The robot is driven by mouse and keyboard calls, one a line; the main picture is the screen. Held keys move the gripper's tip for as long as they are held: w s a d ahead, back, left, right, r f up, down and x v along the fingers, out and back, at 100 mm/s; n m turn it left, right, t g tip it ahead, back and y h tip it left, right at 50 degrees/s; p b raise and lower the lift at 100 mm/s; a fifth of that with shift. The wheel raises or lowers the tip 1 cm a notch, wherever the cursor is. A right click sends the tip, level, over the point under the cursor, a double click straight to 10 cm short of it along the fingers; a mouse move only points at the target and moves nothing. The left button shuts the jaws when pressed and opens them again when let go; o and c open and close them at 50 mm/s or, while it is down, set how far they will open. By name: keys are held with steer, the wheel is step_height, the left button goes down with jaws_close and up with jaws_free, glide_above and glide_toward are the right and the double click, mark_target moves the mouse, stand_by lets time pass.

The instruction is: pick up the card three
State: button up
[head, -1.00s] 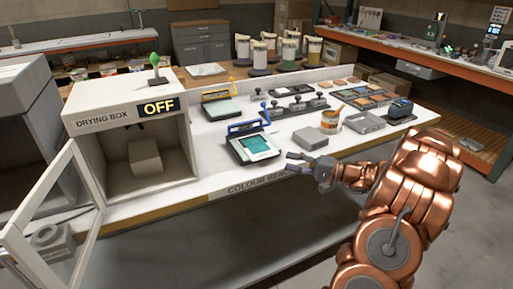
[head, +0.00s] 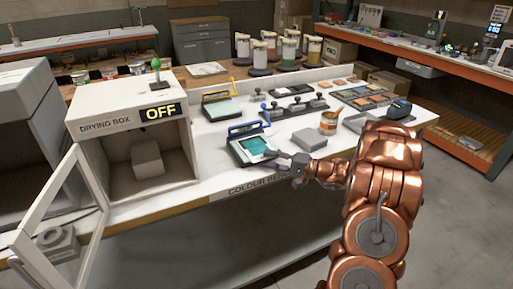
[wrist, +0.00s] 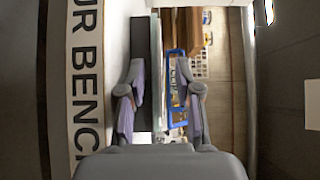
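A card with a teal patch (head: 255,144) lies on a dark board (head: 237,155) with a blue handle (head: 248,128) at the bench's front edge. I take it for card three; no number is readable. My gripper (head: 275,157) is at the board's right front corner, level with the card. In the wrist view my gripper (wrist: 158,105) has its two fingers apart, with the board's dark edge (wrist: 140,75) and the blue handle (wrist: 177,105) seen beyond and between them. Whether the fingertips touch the card cannot be told.
The drying box (head: 132,132), marked OFF, stands left with its glass door (head: 62,225) swung open. A second board with a yellow handle (head: 220,106) lies behind.

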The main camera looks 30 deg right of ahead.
steer(key=shift+c, duration=0.4)
jaws_close()
